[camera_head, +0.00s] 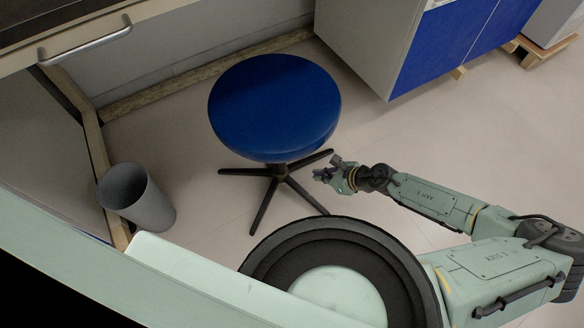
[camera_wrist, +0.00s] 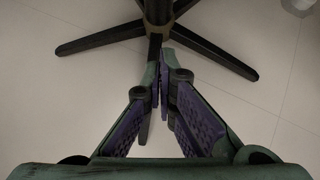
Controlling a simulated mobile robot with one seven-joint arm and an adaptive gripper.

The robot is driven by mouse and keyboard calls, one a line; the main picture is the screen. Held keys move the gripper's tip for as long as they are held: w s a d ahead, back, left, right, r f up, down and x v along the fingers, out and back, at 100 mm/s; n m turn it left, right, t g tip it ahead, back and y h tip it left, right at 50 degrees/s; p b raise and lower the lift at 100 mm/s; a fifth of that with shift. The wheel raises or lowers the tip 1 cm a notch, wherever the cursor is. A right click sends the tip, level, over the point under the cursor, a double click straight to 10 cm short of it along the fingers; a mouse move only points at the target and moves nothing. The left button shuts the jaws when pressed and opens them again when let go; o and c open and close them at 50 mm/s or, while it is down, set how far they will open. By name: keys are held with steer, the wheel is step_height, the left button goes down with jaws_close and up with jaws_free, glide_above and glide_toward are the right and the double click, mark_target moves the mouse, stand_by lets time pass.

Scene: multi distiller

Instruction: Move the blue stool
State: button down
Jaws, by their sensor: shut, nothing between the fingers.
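The blue stool (camera_head: 273,105) stands upright on the floor in the head view, with a round blue seat over a dark star-shaped base. My gripper (camera_head: 318,173) is low, to the right of the stool's base and close to its legs. In the wrist view, the stool's dark base (camera_wrist: 158,35) fills the top, with its legs spreading out, and the seat is out of view. My gripper's fingertips (camera_wrist: 160,85) are together and one leg runs behind them. The gripper is shut and empty. I cannot tell whether it touches the leg.
A grey bin (camera_head: 137,197) stands left of the stool near the desk frame. A cabinet with blue doors (camera_head: 440,45) stands at the back right. A wooden beam (camera_head: 180,82) runs along the wall behind.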

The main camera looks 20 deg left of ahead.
steer(key=b, duration=0.1)
glide_toward(286, 170)
step_height(286, 170, down, 2)
steer(key=shift+w+a+f, duration=0.1)
steer(key=shift+a, duration=0.75)
steer(key=shift+w+a+f, duration=0.1)
steer(key=shift+a+f, duration=0.05)
steer(key=shift+a, duration=0.65)
